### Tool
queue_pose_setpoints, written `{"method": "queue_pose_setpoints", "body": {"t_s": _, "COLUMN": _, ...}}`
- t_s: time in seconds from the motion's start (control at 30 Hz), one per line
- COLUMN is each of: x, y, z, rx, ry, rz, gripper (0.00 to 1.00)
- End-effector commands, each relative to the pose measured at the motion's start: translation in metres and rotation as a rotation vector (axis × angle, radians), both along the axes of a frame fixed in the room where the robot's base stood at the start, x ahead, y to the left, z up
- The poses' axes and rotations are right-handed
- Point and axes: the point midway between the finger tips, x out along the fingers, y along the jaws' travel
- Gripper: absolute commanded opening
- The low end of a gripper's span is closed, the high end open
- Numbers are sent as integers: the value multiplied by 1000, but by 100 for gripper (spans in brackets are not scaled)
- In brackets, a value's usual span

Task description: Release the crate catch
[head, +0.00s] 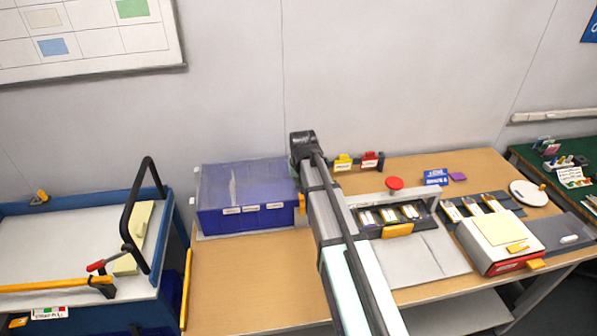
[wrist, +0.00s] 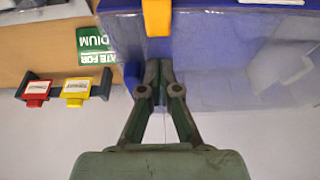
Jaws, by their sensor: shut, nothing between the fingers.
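The crate (head: 245,218) is blue with a clear, purple-tinted lid (head: 245,182) and stands at the left end of the wooden bench. Its orange catch (head: 301,204) is on the right side, partly beside my arm. In the wrist view the catch (wrist: 156,17) shows at the top, against the crate's blue wall (wrist: 200,22). My gripper (wrist: 160,68) is shut and empty, its fingertips close to the crate's edge and just short of the catch in the picture. I cannot tell whether they touch the crate. In the head view my arm hides the gripper.
A green sign (wrist: 95,45) lies near the crate. Right of my arm is a tray of cells (head: 397,230) with a red knob (head: 395,183). Bench front left is clear.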

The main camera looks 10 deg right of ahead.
Motion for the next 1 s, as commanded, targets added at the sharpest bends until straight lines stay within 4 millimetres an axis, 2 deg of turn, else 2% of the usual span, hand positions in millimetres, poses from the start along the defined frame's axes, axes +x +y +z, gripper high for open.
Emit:
{"method": "queue_pose_setpoints", "body": {"t_s": 0.03, "x": -13, "y": 0, "z": 4, "rx": 0, "ry": 0, "rz": 0, "gripper": 0}}
{"method": "queue_pose_setpoints", "body": {"t_s": 0.23, "x": -27, "y": 1, "z": 3, "rx": 0, "ry": 0, "rz": 0, "gripper": 0}}
{"method": "queue_pose_setpoints", "body": {"t_s": 0.77, "x": -30, "y": 0, "z": 1, "rx": -1, "ry": -4, "rz": -1, "gripper": 0}}
{"method": "queue_pose_setpoints", "body": {"t_s": 1.0, "x": -34, "y": -12, "z": 1, "rx": -1, "ry": -40, "rz": -17, "gripper": 0}}
